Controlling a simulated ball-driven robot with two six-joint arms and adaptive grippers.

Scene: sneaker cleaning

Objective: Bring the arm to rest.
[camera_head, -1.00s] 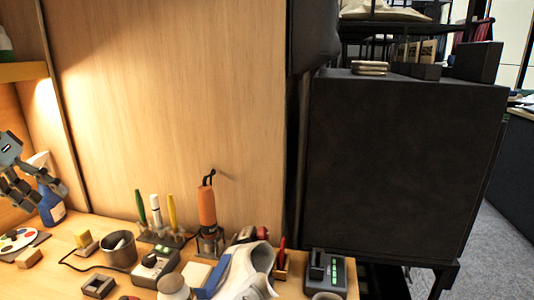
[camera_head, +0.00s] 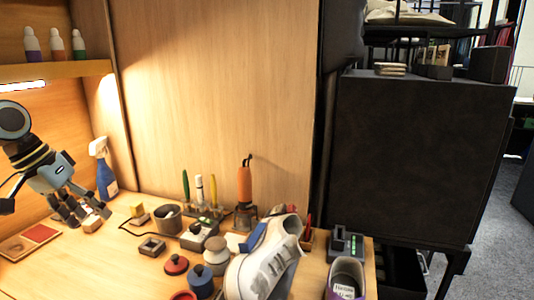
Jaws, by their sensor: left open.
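My left gripper (camera_head: 88,214) comes in from the left edge, grey-blue with dark fingers. Its fingers are spread and point down, low over the bench. They are beside a small wooden block (camera_head: 92,224); I cannot tell whether they touch it, and it does not look clamped. My right gripper is not in view. A white and grey sneaker (camera_head: 262,268) with a blue part stands at the bench's front.
A spray bottle (camera_head: 106,172) stands just behind my left gripper. A metal cup (camera_head: 168,218), pens (camera_head: 200,190), an orange tool (camera_head: 244,186) and lidded jars (camera_head: 216,256) crowd the bench middle. A red-topped board (camera_head: 40,234) lies at left. A shelf (camera_head: 60,69) holds bottles.

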